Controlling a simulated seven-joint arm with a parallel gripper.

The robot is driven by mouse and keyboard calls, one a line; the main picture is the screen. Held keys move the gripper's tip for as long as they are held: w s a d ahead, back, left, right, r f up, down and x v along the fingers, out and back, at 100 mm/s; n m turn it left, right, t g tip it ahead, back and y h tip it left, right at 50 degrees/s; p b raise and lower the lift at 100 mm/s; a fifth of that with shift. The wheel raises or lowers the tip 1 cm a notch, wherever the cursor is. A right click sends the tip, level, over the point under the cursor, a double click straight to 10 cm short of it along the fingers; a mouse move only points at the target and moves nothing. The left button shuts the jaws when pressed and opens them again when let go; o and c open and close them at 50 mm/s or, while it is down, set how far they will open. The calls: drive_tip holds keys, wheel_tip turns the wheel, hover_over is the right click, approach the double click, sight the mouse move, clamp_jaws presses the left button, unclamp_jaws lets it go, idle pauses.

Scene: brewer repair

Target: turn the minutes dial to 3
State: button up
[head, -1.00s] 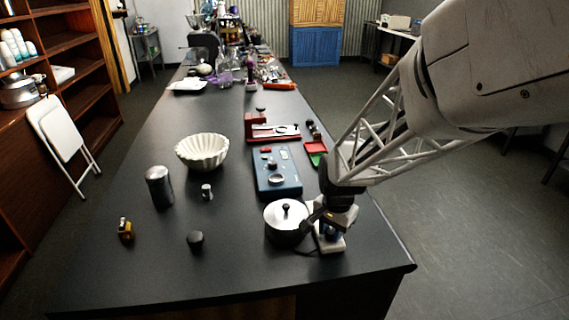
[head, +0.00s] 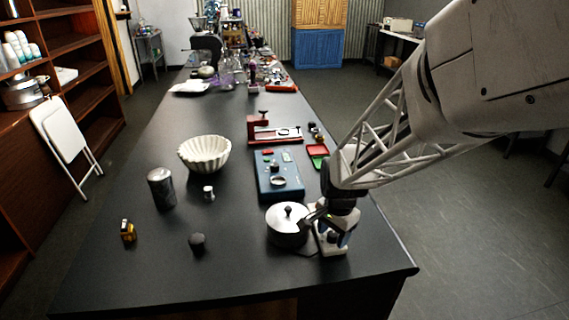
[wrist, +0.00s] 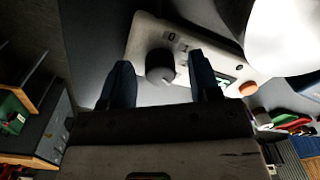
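A pale device (wrist: 150,32) with a dark rounded dial (wrist: 160,67), an orange button (wrist: 248,89) and a small green display (wrist: 222,82) shows in the wrist view. My gripper (wrist: 162,80) is open, with one finger on each side of the dial and a gap to both. I cannot tell how deep the fingertips reach. In the head view the pale device (head: 333,248) lies near the table's right edge, with my gripper (head: 335,235) over it and hiding most of it.
A lidded metal pot (head: 287,234) stands close to the left of the device. A blue device (head: 279,184) and a red stand (head: 270,135) are farther back. A dark canister (head: 161,188) and a white fluted bowl (head: 204,153) stand left. The front of the table is mostly clear.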

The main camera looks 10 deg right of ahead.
sight(332, 233)
drive_tip(key=shift+r, duration=0.15)
drive_tip(key=shift+s+d+r, duration=0.1)
drive_tip(key=shift+s+r, duration=0.05)
drive_tip(key=shift+r, duration=3.6)
drive_tip(key=n, duration=0.3)
drive_tip(key=shift+w+a+r+g, duration=0.1)
drive_tip(key=shift+w+a+g, duration=0.15)
drive_tip(key=shift+w+g, duration=0.05)
drive_tip(key=shift+s+d+f, duration=0.1)
drive_tip(key=shift+f, duration=3.85)
